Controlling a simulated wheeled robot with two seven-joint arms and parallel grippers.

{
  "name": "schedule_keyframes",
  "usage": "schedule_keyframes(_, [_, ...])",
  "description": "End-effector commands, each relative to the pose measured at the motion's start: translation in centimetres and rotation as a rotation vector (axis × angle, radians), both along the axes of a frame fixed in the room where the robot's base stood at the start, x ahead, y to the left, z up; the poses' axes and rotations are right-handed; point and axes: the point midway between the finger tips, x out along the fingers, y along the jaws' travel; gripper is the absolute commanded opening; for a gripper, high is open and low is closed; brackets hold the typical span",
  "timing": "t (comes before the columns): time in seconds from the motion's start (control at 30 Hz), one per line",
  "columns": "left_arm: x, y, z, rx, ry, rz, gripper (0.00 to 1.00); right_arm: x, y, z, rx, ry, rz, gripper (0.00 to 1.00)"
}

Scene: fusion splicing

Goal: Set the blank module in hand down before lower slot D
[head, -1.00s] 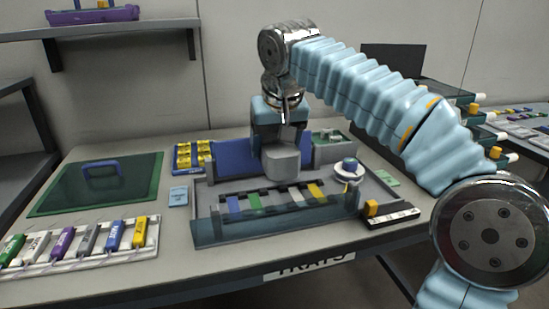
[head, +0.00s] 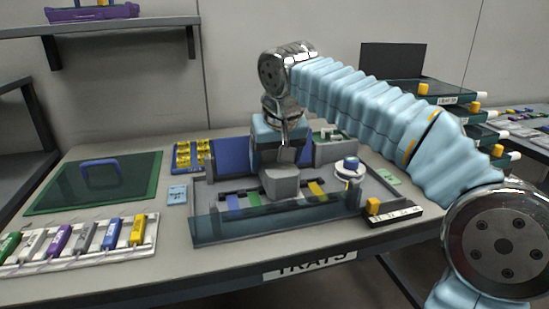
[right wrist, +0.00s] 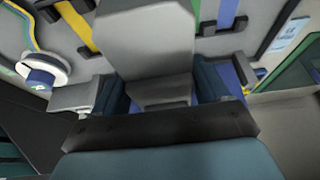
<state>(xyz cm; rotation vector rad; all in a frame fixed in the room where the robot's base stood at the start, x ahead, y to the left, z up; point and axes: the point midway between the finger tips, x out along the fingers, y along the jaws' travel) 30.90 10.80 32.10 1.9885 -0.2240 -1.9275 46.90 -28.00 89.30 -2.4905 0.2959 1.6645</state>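My right gripper (head: 281,158) points down over the grey tray with a dark teal front wall (head: 275,222). It is shut on a plain grey blank module (head: 281,184), which hangs over the row of slots. In the right wrist view the module (right wrist: 146,42) sits between the two dark blue fingers of the gripper (right wrist: 160,88). Blue, green and yellow strips run in the tray on either side of it. The module hides the middle of the row. I cannot read slot letters or tell whether the module touches the tray. My left gripper is out of view.
A blue panel (head: 232,157) stands behind the tray.

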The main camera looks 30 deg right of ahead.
Motion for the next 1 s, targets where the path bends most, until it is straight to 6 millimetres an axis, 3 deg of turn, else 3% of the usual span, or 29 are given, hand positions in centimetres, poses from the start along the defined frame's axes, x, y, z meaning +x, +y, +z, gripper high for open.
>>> schedule_keyframes(0.03, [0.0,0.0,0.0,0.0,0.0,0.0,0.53,0.0,0.0,0.0,0.0,0.0,0.0,0.83])
schedule_keyframes(0.13, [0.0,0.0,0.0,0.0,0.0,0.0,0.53,0.0,0.0,0.0,0.0,0.0,0.0,0.96])
schedule_keyframes(0.47, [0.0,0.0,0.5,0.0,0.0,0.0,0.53,0.0,0.0,0.7,0.0,-0.001,0.0,0.96])
schedule_keyframes(0.63, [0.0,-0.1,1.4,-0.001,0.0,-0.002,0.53,-0.6,0.2,3.2,0.0,-0.004,0.002,0.96])
schedule_keyframes(1.0, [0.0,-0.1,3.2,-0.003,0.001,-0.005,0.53,-3.7,1.0,10.9,0.001,-0.002,0.002,0.96])
